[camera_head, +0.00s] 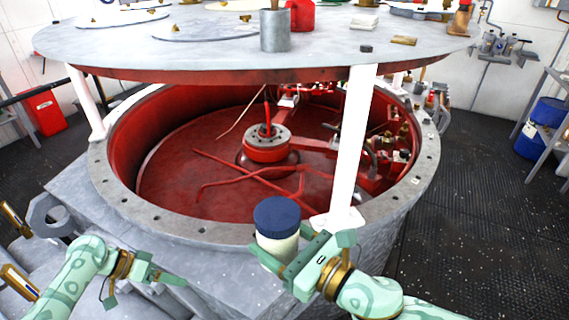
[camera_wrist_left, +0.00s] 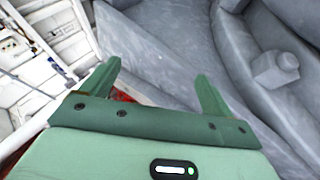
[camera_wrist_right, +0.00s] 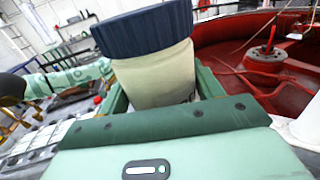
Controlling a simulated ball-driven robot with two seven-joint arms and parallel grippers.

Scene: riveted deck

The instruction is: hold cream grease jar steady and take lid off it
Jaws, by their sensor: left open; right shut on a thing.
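The cream grease jar (camera_head: 277,248) is upright near the front rim of the round red well, with its ribbed dark blue lid (camera_head: 277,214) on top. My right gripper (camera_head: 280,256) is shut on the jar's body, below the lid. In the right wrist view the cream body (camera_wrist_right: 157,76) sits between the fingers and the lid (camera_wrist_right: 146,30) rises above them. The jar's underside is hidden by the gripper. My left gripper (camera_head: 147,292) is open and empty, low and to the left of the jar; its spread fingers (camera_wrist_left: 158,92) also show in the left wrist view.
A round grey table top (camera_head: 120,50) on white legs (camera_head: 352,150) stands above the well; one leg is just behind the jar. The well's bolted grey rim (camera_head: 190,228) runs behind both grippers. A metal cup (camera_head: 275,32) and small parts stand on the table top.

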